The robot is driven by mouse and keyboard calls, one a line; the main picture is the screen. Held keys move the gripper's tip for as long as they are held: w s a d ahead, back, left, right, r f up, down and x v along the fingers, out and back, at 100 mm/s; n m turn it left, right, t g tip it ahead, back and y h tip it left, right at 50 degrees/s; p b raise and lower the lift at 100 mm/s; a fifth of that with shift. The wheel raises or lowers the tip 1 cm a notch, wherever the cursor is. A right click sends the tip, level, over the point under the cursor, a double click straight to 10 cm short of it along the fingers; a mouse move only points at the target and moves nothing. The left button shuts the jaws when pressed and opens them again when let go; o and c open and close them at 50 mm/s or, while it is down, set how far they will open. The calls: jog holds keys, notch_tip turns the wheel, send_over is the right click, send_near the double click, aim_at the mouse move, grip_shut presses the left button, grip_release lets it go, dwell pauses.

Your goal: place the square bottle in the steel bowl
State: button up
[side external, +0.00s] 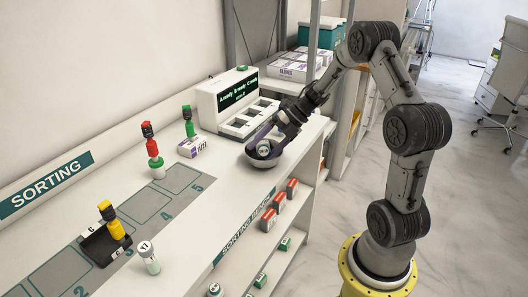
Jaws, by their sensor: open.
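The steel bowl (264,164) stands on the white bench near its right edge, in front of the display unit. A bottle with a white, dark-marked top (264,149) sits in or just above the bowl; its body is mostly hidden, so I cannot tell whether it is square or touches the bowl. My gripper (262,139) reaches down from the upper right with open jaws around this bottle.
A white display unit with compartments (238,100) stands behind the bowl. A small box (192,148), a red-topped stack (152,150), a black tray (92,247) with a yellow-topped item, and a white-capped bottle (149,262) occupy the bench.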

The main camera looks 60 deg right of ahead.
aim_at(264, 152)
notch_tip(264, 152, up, 6)
jog(key=shift+f, duration=0.1)
jog(key=shift+a, duration=0.1)
